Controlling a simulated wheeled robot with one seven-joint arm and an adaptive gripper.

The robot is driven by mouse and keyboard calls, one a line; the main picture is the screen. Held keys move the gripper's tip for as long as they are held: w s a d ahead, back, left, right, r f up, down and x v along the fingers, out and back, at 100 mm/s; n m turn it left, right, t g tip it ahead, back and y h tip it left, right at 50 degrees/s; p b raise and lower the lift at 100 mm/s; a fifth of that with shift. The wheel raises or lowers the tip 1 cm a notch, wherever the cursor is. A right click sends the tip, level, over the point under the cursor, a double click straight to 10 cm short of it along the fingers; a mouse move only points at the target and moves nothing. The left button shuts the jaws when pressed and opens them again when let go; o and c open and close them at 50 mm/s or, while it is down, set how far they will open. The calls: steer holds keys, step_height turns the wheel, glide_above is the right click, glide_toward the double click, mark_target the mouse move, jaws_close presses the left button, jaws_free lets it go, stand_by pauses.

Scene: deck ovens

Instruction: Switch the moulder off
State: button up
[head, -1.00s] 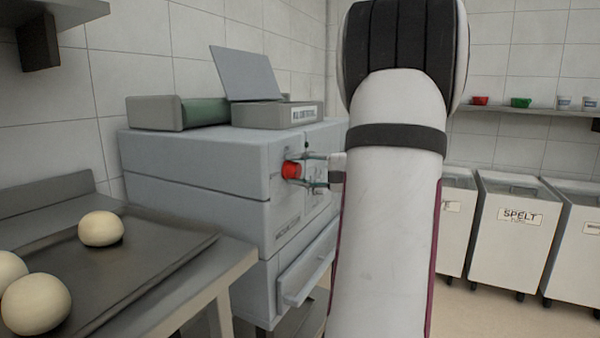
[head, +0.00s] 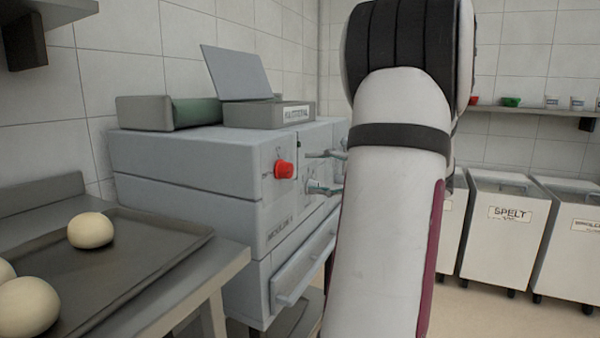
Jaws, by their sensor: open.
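The moulder (head: 185,165) is a grey boxy machine left of centre, with its control face turned to the right. A red knob or button (head: 284,170) sticks out of that face. My gripper (head: 324,171) is just right of the red control, in front of the same face. Its two fingers are spread, one above the other, and nothing shows between them. A gap shows between the fingertips and the red control. My arm hides the rest of the gripper and the right part of the face. The control's exact setting is too small to read.
A steel bench with a dark tray (head: 165,250) and dough balls (head: 90,230) stands front left. A drawer-like front (head: 305,270) juts out low on the moulder. Bins, one labelled SPELT (head: 508,225), stand at right. A shelf (head: 535,112) hangs above them.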

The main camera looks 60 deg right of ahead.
steer(key=shift+s+d+r, duration=0.1)
steer(key=shift+s, duration=1.1)
steer(key=shift+s+d, duration=0.1)
steer(key=shift+s, duration=1.1)
